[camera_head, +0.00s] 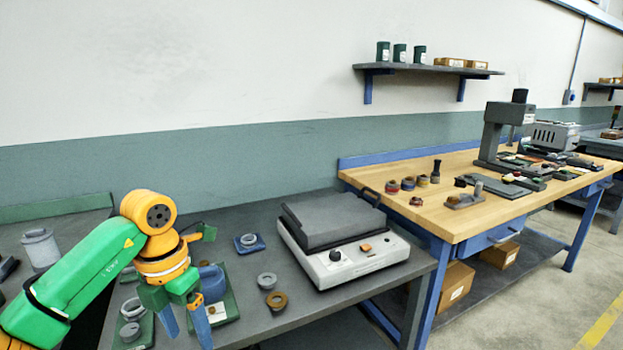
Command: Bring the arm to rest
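My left arm comes in from the left over the dark grey table (305,322). My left gripper (186,325) points down near the front of that table. Its two blue fingers are spread apart, with nothing visible between them. A green plate (229,302) with a blue part (212,283) on it lies just behind and right of the fingers, partly hidden by them. My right gripper is not in view.
A white-and-grey machine (352,262) stands right of loose rings (277,300) (267,281) and a blue block with a ring (249,242). A grey cup (41,248) stands left. A wooden workbench (455,218) with tools is farther right.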

